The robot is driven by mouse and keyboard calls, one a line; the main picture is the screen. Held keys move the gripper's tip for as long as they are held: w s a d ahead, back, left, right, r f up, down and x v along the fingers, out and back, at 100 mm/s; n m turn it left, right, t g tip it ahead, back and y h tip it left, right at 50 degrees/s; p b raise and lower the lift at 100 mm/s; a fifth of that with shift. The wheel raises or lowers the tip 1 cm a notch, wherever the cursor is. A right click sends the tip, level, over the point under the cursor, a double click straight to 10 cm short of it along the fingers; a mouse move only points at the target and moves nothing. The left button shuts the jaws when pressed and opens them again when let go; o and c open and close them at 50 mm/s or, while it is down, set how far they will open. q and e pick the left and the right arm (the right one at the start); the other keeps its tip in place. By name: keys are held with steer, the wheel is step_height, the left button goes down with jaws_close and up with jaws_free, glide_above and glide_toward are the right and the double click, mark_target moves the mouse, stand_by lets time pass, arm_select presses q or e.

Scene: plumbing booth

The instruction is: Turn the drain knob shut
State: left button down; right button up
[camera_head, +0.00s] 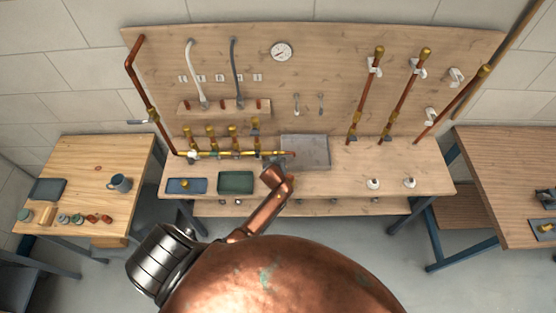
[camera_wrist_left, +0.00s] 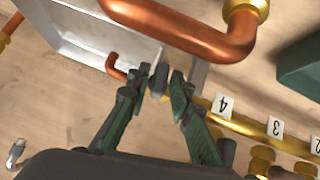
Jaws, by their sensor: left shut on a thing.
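The drain knob (camera_wrist_left: 159,80) is a small grey handle on the brass end of the manifold, beside the metal drain tray (camera_wrist_left: 85,42). My left gripper (camera_wrist_left: 159,77) has its dark green fingers on either side of the knob and is shut on it. The fingers hide part of the knob, so how far it is turned cannot be told. The brass manifold (camera_head: 222,154) lies along the bench, left of the drain tray (camera_head: 310,151). A short copper spout (camera_wrist_left: 117,66) bends towards the tray. My right gripper is in neither view.
A thick copper pipe bend (camera_wrist_left: 190,35) passes close to the fingers. In the head view, a large copper body (camera_head: 280,280) hides the lower middle. A green bin (camera_head: 236,182) and a blue tray (camera_head: 187,185) sit in front of the manifold. The bench's right half is mostly clear.

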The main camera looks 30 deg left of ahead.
arm_select(q)
steer(key=shift+d+m+g+y, duration=0.1)
steer(key=shift+m+g+y, duration=0.2)
steer(key=shift+g+y, duration=0.15)
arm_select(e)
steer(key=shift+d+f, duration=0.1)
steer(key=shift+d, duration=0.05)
arm_select(q)
steer(key=shift+y, duration=0.35)
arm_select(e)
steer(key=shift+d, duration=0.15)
arm_select(q)
steer(key=c, duration=1.9)
jaws_free()
steer(key=shift+c, duration=0.2)
steer(key=shift+w, duration=0.1)
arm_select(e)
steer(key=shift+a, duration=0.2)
